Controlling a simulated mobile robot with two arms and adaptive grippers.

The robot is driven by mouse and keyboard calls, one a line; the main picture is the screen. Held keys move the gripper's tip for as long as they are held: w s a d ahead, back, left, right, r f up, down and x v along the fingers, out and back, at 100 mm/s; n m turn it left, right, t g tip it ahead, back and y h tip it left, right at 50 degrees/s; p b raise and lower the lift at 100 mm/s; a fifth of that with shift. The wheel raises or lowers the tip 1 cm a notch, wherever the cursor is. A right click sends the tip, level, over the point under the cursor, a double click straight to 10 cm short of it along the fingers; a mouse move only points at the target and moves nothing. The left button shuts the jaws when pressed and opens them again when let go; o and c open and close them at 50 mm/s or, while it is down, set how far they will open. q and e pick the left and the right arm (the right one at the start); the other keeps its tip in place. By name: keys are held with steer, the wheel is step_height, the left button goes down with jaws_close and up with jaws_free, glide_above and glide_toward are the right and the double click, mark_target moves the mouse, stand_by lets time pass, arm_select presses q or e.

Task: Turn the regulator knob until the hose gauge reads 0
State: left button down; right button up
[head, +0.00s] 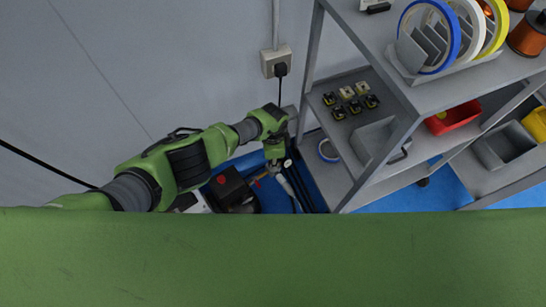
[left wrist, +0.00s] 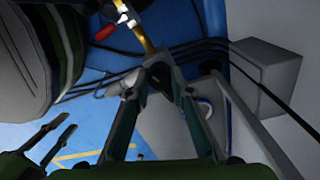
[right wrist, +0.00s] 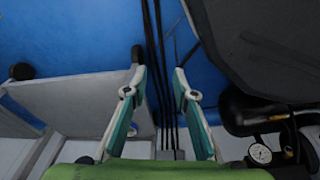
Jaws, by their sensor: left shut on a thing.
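My left gripper (left wrist: 158,75) is shut on a small dark part at its fingertips, just below a brass-coloured fitting (left wrist: 147,40). The fingers cover most of this part; it may be the regulator knob, but I cannot be sure. In the head view the left gripper (head: 273,169) reaches down beside the dark machine (head: 232,187) near the wall. My right gripper (right wrist: 159,92) is open and empty above the blue floor. A round white-faced gauge (right wrist: 260,154) shows at the lower right of the right wrist view. Its reading is too small to tell.
A grey shelf unit (head: 351,108) stands close to the right of my left gripper, holding tape rolls (head: 431,36) and a red bin (head: 453,118). A wall socket (head: 276,61) with a plugged cable is above. Black cables (right wrist: 163,60) run beyond the right fingers.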

arm_select(q)
steer(key=shift+a+n+p, duration=0.1)
steer(key=shift+n+p, duration=0.4)
steer(key=shift+n, duration=1.4)
arm_select(e)
steer(key=shift+s+d+f, duration=0.2)
steer(key=shift+s+f, duration=1.25)
steer(key=shift+f, duration=0.15)
steer(key=shift+s, duration=0.1)
arm_select(q)
steer(key=c, duration=1.8)
jaws_free()
steer(key=shift+r, duration=0.1)
